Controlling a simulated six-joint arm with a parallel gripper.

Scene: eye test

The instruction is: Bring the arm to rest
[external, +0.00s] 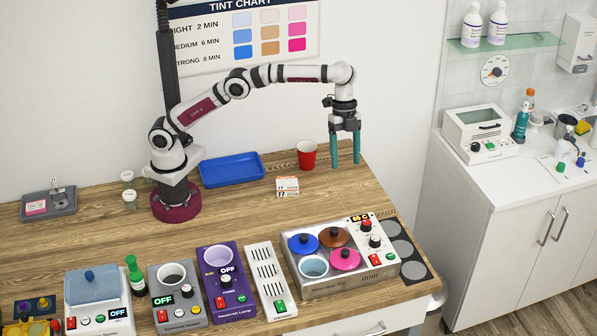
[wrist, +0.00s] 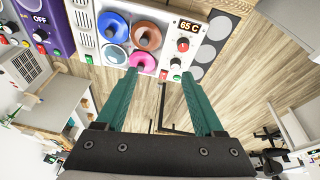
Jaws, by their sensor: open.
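My gripper (external: 345,166) hangs from the outstretched arm at the right of the external view, fingers pointing down. Its two teal fingers are apart with nothing between them. It is beside the back right edge of the wooden table (external: 225,233), to the right of a red cup (external: 307,154). In the wrist view my gripper (wrist: 158,75) is also open and empty, with wood grain and dark bars showing between its fingers. My arm rises from its dark red base at the back left of the table and bends over toward the right.
A blue tray (external: 232,169) and a small card stack (external: 287,187) are near the arm. A heater unit (external: 340,283) with coloured lids stands at the front right, reading 65 C in the wrist view (wrist: 187,26). Several devices line the front edge. The middle of the table is mostly clear.

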